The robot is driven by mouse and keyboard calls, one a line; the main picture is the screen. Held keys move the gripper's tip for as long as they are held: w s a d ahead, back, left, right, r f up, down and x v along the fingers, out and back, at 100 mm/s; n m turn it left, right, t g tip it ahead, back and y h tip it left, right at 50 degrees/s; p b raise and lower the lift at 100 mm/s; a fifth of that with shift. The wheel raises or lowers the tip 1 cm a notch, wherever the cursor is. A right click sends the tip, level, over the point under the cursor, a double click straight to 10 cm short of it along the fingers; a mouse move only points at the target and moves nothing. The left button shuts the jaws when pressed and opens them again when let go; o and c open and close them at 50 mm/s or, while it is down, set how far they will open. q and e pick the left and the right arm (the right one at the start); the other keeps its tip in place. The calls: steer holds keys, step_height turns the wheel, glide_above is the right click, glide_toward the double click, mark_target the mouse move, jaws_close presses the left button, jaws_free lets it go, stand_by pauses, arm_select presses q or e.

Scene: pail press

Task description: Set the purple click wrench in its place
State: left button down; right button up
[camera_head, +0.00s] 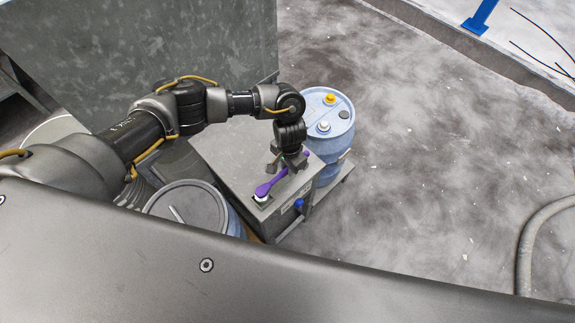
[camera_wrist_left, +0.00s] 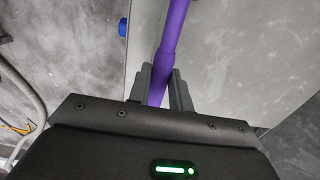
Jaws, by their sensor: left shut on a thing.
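The purple click wrench (camera_head: 270,186) is over the top of a grey box-shaped stand (camera_head: 228,156) in the head view. Its wider end is above a small dark square with a white round piece (camera_head: 261,198) near the stand's front corner. I cannot tell whether the wrench touches it. My left gripper (camera_head: 290,167) is shut on the wrench's shaft. In the left wrist view the purple shaft (camera_wrist_left: 173,35) runs up from between the two fingers (camera_wrist_left: 160,88). My right gripper is not in view.
A blue drum (camera_head: 337,118) with yellow and white caps stands right behind the stand. Another lidded drum (camera_head: 188,208) stands to its left. A blue knob (camera_head: 298,203) sticks out from the stand's front side. A grey metal panel (camera_head: 170,45) rises behind. Open floor lies to the right.

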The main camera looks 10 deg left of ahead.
arm_select(q)
steer(key=shift+p, duration=0.4)
steer(key=shift+f, duration=0.35)
stand_by(0.4)
steer(key=shift+r, duration=0.15)
steer(key=shift+r+p, duration=0.25)
steer(key=shift+p, duration=0.25)
stand_by(0.5)
steer(key=shift+p, duration=0.35)
steer(key=shift+p, duration=0.35)
